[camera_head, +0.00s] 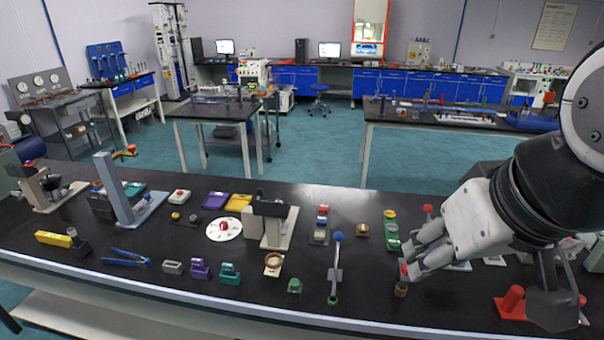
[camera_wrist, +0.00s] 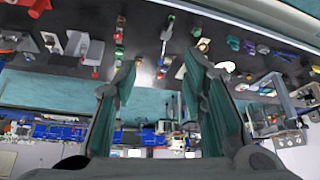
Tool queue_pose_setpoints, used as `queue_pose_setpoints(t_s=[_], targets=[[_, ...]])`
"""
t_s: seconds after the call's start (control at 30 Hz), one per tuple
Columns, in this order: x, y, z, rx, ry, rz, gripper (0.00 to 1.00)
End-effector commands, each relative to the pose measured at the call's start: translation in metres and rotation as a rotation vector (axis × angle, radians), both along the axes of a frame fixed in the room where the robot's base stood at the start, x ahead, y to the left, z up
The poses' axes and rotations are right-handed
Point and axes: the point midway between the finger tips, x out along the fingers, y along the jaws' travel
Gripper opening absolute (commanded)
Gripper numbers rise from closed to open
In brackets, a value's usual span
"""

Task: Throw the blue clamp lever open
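The lever with a blue ball knob (camera_head: 337,237) stands near the middle front of the bench in the head view. Its thin shaft runs down toward a green ring near the front edge. A thin lever (camera_wrist: 166,36), seemingly the same one, shows in the wrist view beyond the fingertips. My gripper (camera_head: 408,258) is to the right of the lever in the head view, apart from it. In the wrist view my gripper (camera_wrist: 160,65) has its two fingers spread with a clear gap and nothing between them.
A red-topped brown piece (camera_head: 401,285) stands just under my fingertips. A green-and-yellow stack (camera_head: 391,230) and a brown cup (camera_head: 362,230) stand behind. A small green-topped block (camera_head: 294,286) is left of the lever. A red part (camera_head: 511,300) lies right.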

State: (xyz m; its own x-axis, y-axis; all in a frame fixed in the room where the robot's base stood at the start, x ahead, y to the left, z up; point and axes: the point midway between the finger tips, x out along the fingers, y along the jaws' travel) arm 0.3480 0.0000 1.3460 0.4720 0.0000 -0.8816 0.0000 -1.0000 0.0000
Motion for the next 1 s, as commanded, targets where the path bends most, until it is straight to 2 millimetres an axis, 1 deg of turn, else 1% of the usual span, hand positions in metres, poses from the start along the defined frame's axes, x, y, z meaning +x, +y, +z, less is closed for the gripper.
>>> queue_pose_setpoints(t_s=[0.03,0.13,0.17,0.27,0.5,0.67,0.8,0.87,1.0], targets=[[0.001,0.0,-0.001,0.002,0.002,-0.001,0.24],[0.009,0.0,-0.007,0.021,0.019,-0.017,0.01],[0.013,0.001,-0.011,0.032,0.031,-0.027,0.0],[0.034,0.002,-0.029,0.089,0.088,-0.077,0.0],[0.106,0.005,-0.091,0.321,0.283,-0.276,0.0],[0.153,0.005,-0.13,0.489,0.404,-0.42,0.0],[0.195,0.001,-0.163,0.639,0.497,-0.548,0.0],[0.213,-0.002,-0.178,0.704,0.536,-0.602,0.0],[0.255,-0.014,-0.214,0.858,0.612,-0.729,0.0]])
